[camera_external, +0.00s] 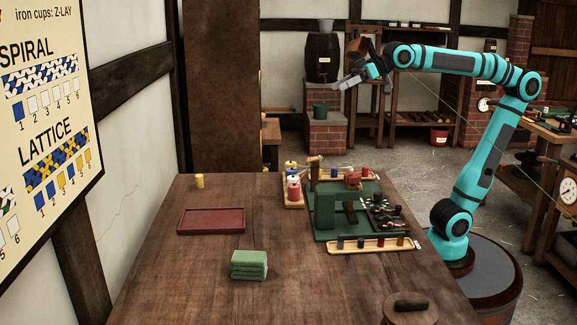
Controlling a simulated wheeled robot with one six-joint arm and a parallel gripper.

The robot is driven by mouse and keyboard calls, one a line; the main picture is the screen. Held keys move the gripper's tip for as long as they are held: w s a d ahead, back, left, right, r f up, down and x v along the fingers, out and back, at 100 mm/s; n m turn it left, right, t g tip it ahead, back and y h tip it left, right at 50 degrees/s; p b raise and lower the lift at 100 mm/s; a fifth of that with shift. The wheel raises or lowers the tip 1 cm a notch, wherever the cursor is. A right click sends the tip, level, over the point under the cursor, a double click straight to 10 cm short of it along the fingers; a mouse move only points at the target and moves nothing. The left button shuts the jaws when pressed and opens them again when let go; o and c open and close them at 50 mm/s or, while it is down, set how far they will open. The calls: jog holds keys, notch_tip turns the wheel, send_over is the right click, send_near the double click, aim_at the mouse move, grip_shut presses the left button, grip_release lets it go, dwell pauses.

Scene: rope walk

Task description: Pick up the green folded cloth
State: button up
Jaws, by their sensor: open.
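The green folded cloth (249,265) lies as a small neat stack on the near middle part of the wooden table (190,288). Nothing touches it or lies on it. My gripper (345,84) is at the end of the raised teal arm, high above the far side of the table. It is open, and no object shows between its fingers. It is well apart from the cloth, above it and to the right in the picture.
A red tray (212,221) lies behind the cloth to the left, with a yellow spool (199,181) beyond it. A green rig (345,208) and a tray of small pegs (375,246) stand to the right. A round wooden object (410,309) is at the front right. Table around the cloth is clear.

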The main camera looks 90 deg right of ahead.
jog(key=w+a+g, duration=0.4)
jog(key=w+a, duration=0.5)
jog(key=w, duration=0.3)
jog(key=g+h, duration=0.2)
jog(key=g, duration=0.6)
send_over(249, 255)
notch_tip(249, 255, down, 19)
jog(key=shift+m, duration=0.4)
notch_tip(249, 255, down, 16)
jog(key=shift+a+f, duration=0.1)
jog(key=shift+f, duration=0.15)
jog(key=c, duration=1.1)
